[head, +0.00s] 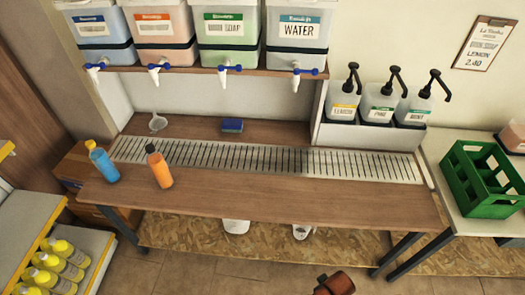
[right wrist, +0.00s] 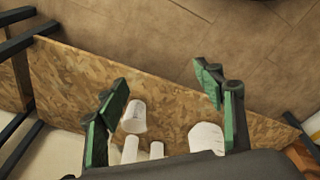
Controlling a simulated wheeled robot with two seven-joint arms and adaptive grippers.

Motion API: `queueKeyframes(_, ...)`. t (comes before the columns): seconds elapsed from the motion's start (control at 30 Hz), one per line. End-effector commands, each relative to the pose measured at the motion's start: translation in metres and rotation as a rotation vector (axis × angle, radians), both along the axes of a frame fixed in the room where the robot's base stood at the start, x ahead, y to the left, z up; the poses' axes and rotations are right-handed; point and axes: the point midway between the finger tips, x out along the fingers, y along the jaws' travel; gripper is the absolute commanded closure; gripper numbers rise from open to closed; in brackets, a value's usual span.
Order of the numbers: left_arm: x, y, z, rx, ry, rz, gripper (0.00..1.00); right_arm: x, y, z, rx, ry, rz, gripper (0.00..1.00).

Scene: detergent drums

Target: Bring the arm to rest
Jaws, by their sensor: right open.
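My right gripper (right wrist: 163,84) shows in the right wrist view, with its green-padded fingers spread wide apart and nothing between them. It hangs over a chipboard shelf (right wrist: 75,75) and the tiled floor (right wrist: 130,20). White containers (right wrist: 134,117) show behind and between the fingers in that view; I cannot tell how far below they are. Neither gripper can be made out in the head view, and my left gripper is not in view.
The wooden counter (head: 270,200) holds a blue bottle (head: 103,163), an orange bottle (head: 159,168), a scoop (head: 158,122) and a blue sponge (head: 232,125). Pump bottles (head: 381,102) stand at the back right. A green crate (head: 480,180) sits on the right table. The counter's front middle is clear.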

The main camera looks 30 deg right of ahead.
Motion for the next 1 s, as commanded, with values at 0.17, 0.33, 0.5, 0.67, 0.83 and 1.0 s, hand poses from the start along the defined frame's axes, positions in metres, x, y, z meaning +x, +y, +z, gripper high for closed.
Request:
queueKeyframes(0.17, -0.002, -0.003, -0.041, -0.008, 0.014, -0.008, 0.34, -0.001, 0.003, -0.041, 0.008, 0.014, 0.009, 0.38)
queueKeyframes(0.33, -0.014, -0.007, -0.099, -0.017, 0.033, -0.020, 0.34, -0.014, 0.007, -0.100, 0.017, 0.034, 0.020, 0.38)
queueKeyframes(0.5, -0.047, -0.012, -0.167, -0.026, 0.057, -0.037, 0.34, -0.046, 0.012, -0.167, 0.025, 0.058, 0.037, 0.38)
queueKeyframes(0.67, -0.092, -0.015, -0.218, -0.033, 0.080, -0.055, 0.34, -0.093, 0.015, -0.218, 0.033, 0.081, 0.055, 0.38)
queueKeyframes(0.83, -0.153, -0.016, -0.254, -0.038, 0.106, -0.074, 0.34, -0.153, 0.016, -0.254, 0.038, 0.106, 0.073, 0.38)
queueKeyframes(1.0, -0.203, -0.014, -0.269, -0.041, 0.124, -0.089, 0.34, -0.203, 0.014, -0.270, 0.040, 0.125, 0.087, 0.38)
